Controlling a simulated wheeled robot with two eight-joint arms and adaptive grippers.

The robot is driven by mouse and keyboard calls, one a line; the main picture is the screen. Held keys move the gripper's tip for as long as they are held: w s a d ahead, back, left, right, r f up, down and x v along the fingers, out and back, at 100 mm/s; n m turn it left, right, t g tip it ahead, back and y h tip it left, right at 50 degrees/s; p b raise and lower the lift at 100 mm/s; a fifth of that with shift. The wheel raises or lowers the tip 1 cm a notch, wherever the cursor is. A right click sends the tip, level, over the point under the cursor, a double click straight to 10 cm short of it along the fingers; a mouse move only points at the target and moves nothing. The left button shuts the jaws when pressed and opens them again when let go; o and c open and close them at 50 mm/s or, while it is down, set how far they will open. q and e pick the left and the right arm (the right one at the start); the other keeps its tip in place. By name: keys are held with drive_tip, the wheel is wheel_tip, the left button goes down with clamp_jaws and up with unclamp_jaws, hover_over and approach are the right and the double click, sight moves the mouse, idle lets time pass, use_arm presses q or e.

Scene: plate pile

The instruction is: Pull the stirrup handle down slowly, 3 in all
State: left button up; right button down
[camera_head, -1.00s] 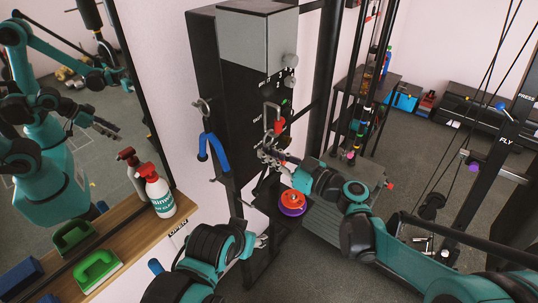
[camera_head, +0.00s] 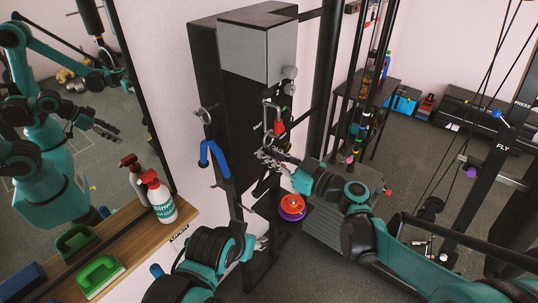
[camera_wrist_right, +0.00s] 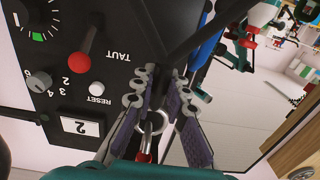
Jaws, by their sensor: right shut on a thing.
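My right gripper (camera_head: 272,158) is in front of the black machine column (camera_head: 238,105), below its grey upper box. It is closed on the stirrup handle, which its fingers largely hide. In the right wrist view the fingers (camera_wrist_right: 160,95) are close together, with a metal ring (camera_wrist_right: 155,122) and a small red part between and below them. The panel beside them carries a counter (camera_wrist_right: 81,127) that reads 2, a white reset button (camera_wrist_right: 96,88) and a red-knobbed lever (camera_wrist_right: 82,62). My left arm is low in the head view; its gripper's opening is unclear.
An orange and purple weight (camera_head: 292,206) sits below my right gripper. A shelf (camera_head: 130,235) at left holds a spray bottle (camera_head: 160,199) and a green object (camera_head: 99,276). Cable-machine uprights stand at right.

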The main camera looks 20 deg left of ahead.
sight(269, 179)
drive_tip(key=shift+r, duration=0.4)
drive_tip(key=shift+f, duration=0.2)
drive_tip(key=shift+f+b, duration=0.85)
drive_tip(key=shift+f, duration=0.35)
drive_tip(key=shift+f+b, duration=1)
drive_tip(key=shift+f, duration=0.05)
drive_tip(key=shift+f+b, duration=0.95)
drive_tip(key=shift+f, duration=0.2)
